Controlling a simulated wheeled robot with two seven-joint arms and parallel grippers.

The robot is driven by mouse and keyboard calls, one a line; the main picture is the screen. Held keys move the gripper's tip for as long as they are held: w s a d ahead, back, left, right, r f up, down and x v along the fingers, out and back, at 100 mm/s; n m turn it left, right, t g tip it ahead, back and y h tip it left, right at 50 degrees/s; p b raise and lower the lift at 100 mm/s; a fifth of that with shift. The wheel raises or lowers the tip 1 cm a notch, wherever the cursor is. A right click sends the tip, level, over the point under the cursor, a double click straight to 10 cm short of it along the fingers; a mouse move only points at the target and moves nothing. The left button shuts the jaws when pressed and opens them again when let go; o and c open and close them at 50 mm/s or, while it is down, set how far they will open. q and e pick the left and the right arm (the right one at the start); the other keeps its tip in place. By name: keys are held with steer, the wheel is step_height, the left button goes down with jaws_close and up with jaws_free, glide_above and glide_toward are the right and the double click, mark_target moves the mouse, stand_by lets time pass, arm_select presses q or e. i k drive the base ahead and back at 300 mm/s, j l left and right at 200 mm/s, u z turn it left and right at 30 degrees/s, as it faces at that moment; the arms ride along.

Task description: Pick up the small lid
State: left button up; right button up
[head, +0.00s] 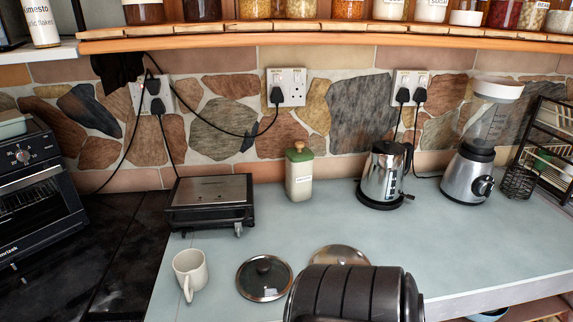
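Two round lids lie flat on the pale blue-grey counter. I cannot tell for sure which lid is the smaller. Neither of my grippers can be made out in the head view.
A white mug (190,272) stands left of the glass lid. A flat grill (210,197), a green-topped canister (299,173), a kettle (386,172) and a blender (470,165) stand behind. The counter (470,240) is clear at right.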

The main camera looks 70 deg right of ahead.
mark_target(266, 278)
steer(key=z, duration=2)
